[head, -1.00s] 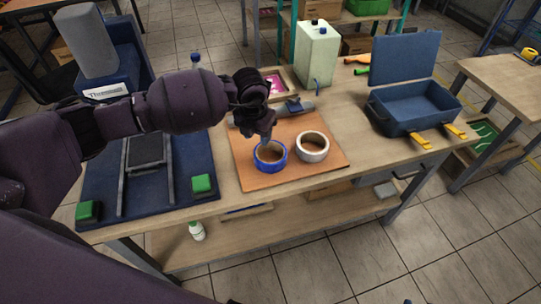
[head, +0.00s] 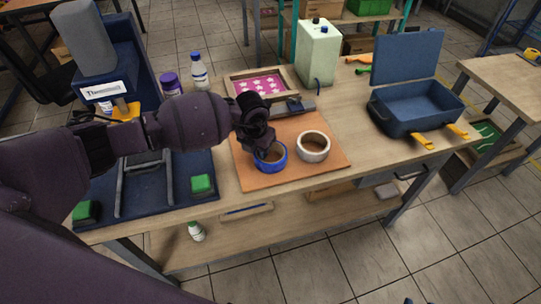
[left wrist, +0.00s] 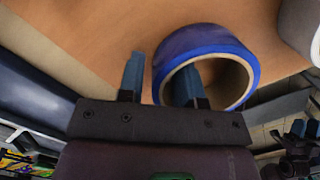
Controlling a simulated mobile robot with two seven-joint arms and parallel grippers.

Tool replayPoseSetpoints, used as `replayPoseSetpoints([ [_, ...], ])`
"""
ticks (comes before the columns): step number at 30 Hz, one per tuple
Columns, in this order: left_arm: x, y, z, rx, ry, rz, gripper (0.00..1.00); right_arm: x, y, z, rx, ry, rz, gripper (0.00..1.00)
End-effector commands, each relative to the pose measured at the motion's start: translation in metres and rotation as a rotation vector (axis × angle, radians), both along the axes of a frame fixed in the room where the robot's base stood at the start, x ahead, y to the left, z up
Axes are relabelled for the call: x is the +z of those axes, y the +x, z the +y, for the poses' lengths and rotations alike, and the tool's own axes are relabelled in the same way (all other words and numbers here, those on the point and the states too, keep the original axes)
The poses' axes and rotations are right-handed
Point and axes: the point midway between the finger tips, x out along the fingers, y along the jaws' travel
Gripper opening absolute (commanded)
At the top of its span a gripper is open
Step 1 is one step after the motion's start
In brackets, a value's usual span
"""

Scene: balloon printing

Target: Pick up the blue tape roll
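The blue tape roll (head: 271,158) lies flat on an orange-brown board (head: 308,178) on the workbench, left of a white tape roll (head: 313,147). My left gripper (head: 262,147) is at the blue roll and covers its back-left part in the head view. In the left wrist view the blue roll (left wrist: 208,52) shows close up. The two fingers of my left gripper (left wrist: 160,82) are apart there: one appears over or inside the roll's hole, the other outside its left wall. Contact cannot be judged. Of my right gripper, at most a tiny bluish tip shows at the head view's bottom edge.
A framed pink sheet (head: 260,84) and a grey tool (head: 294,106) lie behind the board. A press with green buttons (head: 202,184) stands left. An open blue toolbox (head: 414,108) and a pale green canister (head: 318,54) stand right and behind. Bench space right of the board is clear.

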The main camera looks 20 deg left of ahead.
Motion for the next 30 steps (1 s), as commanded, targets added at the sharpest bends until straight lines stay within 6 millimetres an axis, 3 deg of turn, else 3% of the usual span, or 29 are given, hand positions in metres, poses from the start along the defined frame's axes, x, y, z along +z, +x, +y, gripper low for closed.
replayPoseSetpoints([
  [1, 0.0, 0.0, 0.0, 0.0, 0.0, 0.0, 0.24, 0.0, -0.001, 0.0, 0.0, 0.0, 0.001, 0.43],
  [6, 0.0, 0.0, 0.0, 0.0, 0.0, 0.0, 0.0, 0.0, -0.001, -0.001, 0.001, -0.002, 0.001, 0.43],
  [17, 0.005, 0.0, 0.0, 0.0, 0.0, -0.001, 0.0, 0.001, -0.001, -0.001, 0.002, -0.004, -0.001, 0.43],
  [23, 0.034, 0.001, 0.0, -0.002, 0.001, -0.006, 0.0, 0.007, 0.0, -0.002, 0.002, -0.004, -0.008, 0.43],
  [30, 0.094, 0.001, 0.0, -0.002, 0.0, -0.007, 0.0, 0.011, -0.002, -0.003, -0.001, -0.004, -0.008, 0.43],
])
